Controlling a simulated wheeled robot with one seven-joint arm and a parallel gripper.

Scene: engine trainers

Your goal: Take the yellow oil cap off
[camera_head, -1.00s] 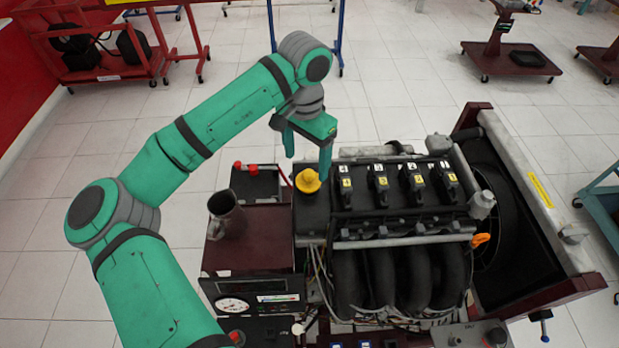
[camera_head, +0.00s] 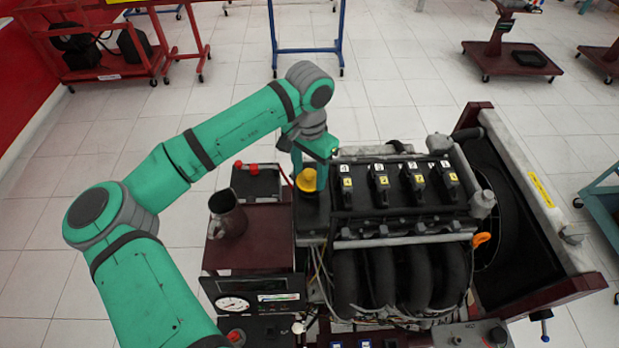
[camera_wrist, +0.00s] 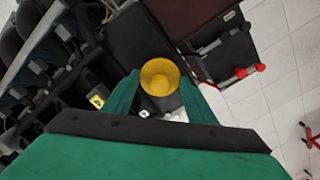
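The yellow oil cap (camera_head: 307,181) sits on the dark top of the engine (camera_head: 407,187), at its left end. In the wrist view the cap (camera_wrist: 160,77) appears as a round yellow ring between my two fingertips. My gripper (camera_head: 309,174) points down at the cap, with one green finger on each side of it. In the wrist view my gripper (camera_wrist: 160,84) looks open, its fingers close beside the cap; whether they touch it is hard to tell. The fingers partly hide the cap in the head view.
A dark metal jug (camera_head: 228,214) stands on the maroon box (camera_head: 262,243) left of the engine. Black coils with yellow labels (camera_head: 380,181) line the engine top right of the cap.

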